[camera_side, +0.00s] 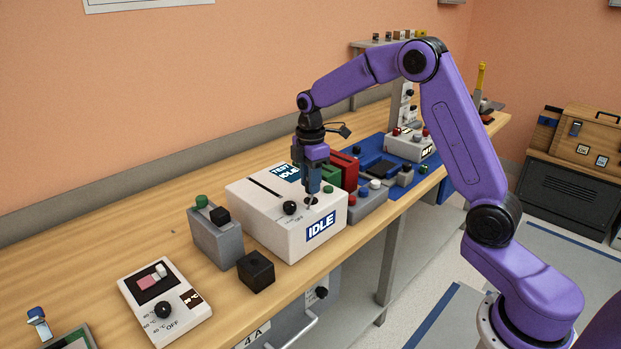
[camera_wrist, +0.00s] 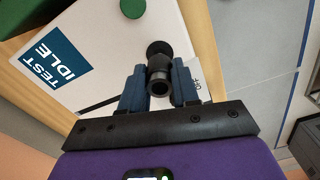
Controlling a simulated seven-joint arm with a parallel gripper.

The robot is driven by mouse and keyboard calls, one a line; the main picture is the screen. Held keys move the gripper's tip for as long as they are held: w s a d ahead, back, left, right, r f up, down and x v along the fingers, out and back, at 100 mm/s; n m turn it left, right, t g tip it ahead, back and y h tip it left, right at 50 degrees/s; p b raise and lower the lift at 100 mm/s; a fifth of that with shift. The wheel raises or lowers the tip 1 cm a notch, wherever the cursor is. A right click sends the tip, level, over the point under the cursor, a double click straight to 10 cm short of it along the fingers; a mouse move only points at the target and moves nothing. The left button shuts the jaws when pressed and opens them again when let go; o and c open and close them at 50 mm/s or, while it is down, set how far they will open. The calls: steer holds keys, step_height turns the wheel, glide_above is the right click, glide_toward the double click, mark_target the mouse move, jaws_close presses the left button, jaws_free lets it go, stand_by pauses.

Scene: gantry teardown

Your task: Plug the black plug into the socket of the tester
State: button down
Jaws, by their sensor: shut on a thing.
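The tester (camera_side: 265,215) is a white box on the bench with blue "IDLE" labels, a black knob (camera_side: 290,208) and a green button (camera_side: 328,189). My gripper (camera_side: 312,192) points down over its top, near the front label. In the wrist view my gripper (camera_wrist: 160,88) is shut on a dark round piece with a ring-shaped end, which looks like the black plug (camera_wrist: 159,80). A black round part (camera_wrist: 159,48) shows just beyond it on the tester. I cannot make out the socket, nor whether the plug touches the tester.
A grey block (camera_side: 214,240) with green and black tops and a black cube (camera_side: 256,270) stand left of the tester. A white dial box (camera_side: 164,302) lies farther left. Red, green and grey units (camera_side: 366,206) crowd the right side.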

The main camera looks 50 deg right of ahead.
steer(key=shift+f, duration=1.4)
stand_by(0.5)
steer(key=c, duration=0.8)
jaws_free()
steer(key=shift+o, duration=0.2)
step_height(320, 180, up, 21)
steer(key=shift+r, duration=0.2)
